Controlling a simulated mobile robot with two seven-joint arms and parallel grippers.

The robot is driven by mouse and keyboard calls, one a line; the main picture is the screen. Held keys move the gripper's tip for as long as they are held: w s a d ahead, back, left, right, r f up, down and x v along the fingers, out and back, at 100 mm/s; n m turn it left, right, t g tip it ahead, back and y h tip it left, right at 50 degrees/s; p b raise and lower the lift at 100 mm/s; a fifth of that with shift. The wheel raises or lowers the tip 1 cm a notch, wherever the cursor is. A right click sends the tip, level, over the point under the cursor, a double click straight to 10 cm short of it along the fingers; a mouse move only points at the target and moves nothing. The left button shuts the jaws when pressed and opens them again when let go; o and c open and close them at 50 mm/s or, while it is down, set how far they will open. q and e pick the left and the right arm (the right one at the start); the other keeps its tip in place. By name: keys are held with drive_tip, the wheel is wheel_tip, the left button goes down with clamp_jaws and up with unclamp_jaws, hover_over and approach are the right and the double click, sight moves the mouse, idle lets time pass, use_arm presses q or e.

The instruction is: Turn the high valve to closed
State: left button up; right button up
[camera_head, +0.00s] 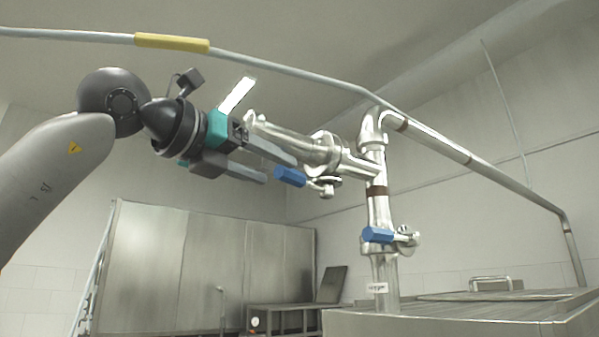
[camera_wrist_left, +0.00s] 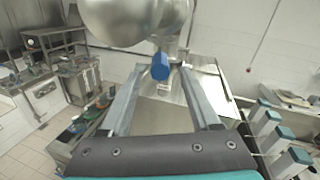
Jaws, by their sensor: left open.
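The high valve has a blue handle (camera_head: 290,177) on the upper steel pipe branch in the head view. The handle points left, towards my left gripper (camera_head: 278,171). This gripper is open, and its fingertips are close to the handle's free end. In the left wrist view the blue handle (camera_wrist_left: 160,66) shows end-on between the two spread fingers of my left gripper (camera_wrist_left: 160,72). I cannot tell whether a finger touches it. A second valve with a blue handle (camera_head: 378,235) sits lower on the vertical pipe. My right gripper is not in view.
The steel pipe (camera_head: 378,190) stands right of the gripper. A long rail with a yellow sleeve (camera_head: 172,42) crosses above the arm. A steel tank top (camera_head: 450,312) lies below right. Steel cabinets (camera_head: 210,265) stand behind. Several teal-topped posts (camera_wrist_left: 268,118) show in the wrist view.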

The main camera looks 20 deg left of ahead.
sight(299, 181)
use_arm(q)
drive_tip(key=p+x, duration=0.2)
drive_tip(key=x, duration=0.4)
drive_tip(key=shift+w+d+r, duration=0.1)
drive_tip(key=shift+w+d, duration=0.05)
drive_tip(key=shift+w, duration=0.05)
drive_tip(key=shift+w+d+p, duration=0.25)
drive_tip(key=shift+w+p, duration=0.05)
drive_tip(key=shift+w, duration=0.35)
drive_tip(key=shift+c, duration=0.2)
clamp_jaws()
idle(0.4)
